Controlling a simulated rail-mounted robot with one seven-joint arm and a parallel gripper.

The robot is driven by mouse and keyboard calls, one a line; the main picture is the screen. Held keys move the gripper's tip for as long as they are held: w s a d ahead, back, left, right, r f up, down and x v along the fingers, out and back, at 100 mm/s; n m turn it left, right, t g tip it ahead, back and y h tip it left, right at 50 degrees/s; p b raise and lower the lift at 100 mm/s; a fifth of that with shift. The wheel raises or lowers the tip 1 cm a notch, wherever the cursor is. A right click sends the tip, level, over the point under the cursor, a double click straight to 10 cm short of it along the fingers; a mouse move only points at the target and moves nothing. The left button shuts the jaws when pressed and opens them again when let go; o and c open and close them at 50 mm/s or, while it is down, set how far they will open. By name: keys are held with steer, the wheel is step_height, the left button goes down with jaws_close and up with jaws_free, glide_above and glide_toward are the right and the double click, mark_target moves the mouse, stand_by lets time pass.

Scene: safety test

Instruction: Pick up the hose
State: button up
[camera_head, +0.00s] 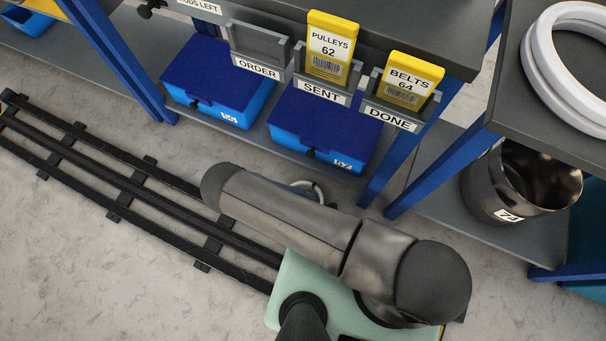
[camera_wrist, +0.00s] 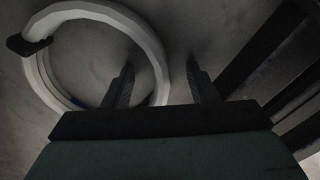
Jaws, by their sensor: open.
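A white hose (camera_wrist: 57,22) lies coiled in a ring on the floor in the wrist view, with a black piece at its left side. My gripper (camera_wrist: 160,62) is open above it. The left finger shows over the ring's inside and the right finger outside it, with the hose's right side between them in the picture. I cannot tell the height gap. The lower part of the ring is hidden by my gripper. In the head view, a small part of a white ring (camera_head: 318,188) shows behind my arm, which hides my fingers there.
Another white coil (camera_head: 535,55) lies on the right bench. Blue bins (camera_head: 330,135) stand on the shelf beside my arm, below card holders (camera_head: 320,80). A metal bucket (camera_head: 480,190) stands on the right shelf. Black rails (camera_head: 120,178) cross the floor; bare floor lies in front.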

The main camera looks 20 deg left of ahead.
jaws_close()
steer(key=shift+r, duration=0.15)
steer(key=r+p, duration=0.1)
steer(key=r, duration=0.3)
steer(key=shift+s+a+p, duration=0.1)
steer(key=shift+a+p, duration=0.1)
steer(key=shift+p, duration=0.2)
steer(key=s+a+r+p, duration=0.4)
steer(key=s+a+r, duration=0.4)
steer(key=s, duration=0.3)
steer(key=shift+r, duration=0.4)
